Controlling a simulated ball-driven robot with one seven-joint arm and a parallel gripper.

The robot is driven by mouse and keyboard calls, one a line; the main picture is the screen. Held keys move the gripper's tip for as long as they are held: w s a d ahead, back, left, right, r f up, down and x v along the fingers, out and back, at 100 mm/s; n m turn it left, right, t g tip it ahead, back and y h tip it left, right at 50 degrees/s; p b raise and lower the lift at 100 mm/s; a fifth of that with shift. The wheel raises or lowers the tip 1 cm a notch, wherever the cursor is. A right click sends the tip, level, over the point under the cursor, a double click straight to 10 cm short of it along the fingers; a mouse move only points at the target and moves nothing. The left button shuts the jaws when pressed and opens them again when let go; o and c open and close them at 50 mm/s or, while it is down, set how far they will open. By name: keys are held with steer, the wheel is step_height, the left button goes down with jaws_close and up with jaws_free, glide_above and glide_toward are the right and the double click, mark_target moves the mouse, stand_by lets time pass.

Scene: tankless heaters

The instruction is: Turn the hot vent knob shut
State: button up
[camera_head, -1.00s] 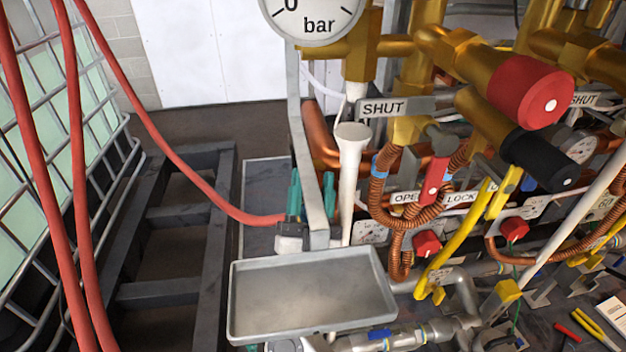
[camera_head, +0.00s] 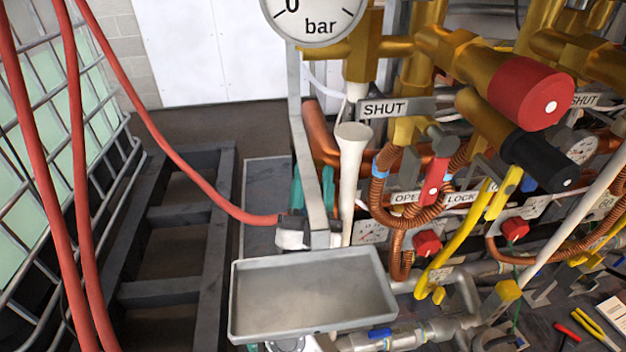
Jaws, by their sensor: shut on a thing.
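My gripper (camera_head: 298,190) shows behind the grey upright post, above the grey tray. Its teal fingers point up the picture, and its white and black wrist (camera_head: 293,237) sits below them. The post covers much of the fingers and the space between them. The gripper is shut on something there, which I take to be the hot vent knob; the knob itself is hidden. The white funnel-topped pipe (camera_head: 350,170) stands just right of the fingers.
The grey tray (camera_head: 240,318) and post (camera_head: 297,110) stand in front of my wrist. A pressure gauge (camera_head: 318,15) is above. Right are a large red cap (camera_head: 530,92), a black cap (camera_head: 540,160), a red lever (camera_head: 433,185) and crowded pipes. A red hose (camera_head: 180,165) crosses from the left.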

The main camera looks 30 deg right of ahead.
steer(key=shift+m, duration=0.3)
steer(key=m+g+h+p, duration=0.3)
steer(key=m, duration=0.1)
steer(key=shift+r+m+g, duration=0.15)
steer(key=shift+m+g, duration=0.15)
steer(key=shift+s+d+f+m+g+h+p, duration=0.1)
steer(key=shift+m+g+h+p, duration=0.25)
steer(key=shift+m+g, duration=0.5)
steer(key=shift+w+d+f+m+g+h+p, duration=0.15)
steer(key=shift+m+g+p, duration=0.4)
steer(key=shift+m, duration=0.45)
steer(key=shift+s+f+m+g+h+p, duration=0.15)
steer(key=shift+m+g+p, duration=0.25)
steer(key=shift+m+g, duration=0.5)
steer(key=shift+m, duration=0.25)
steer(key=o, duration=0.7)
steer(key=v, duration=1.1)
steer(key=shift+b, duration=0.3)
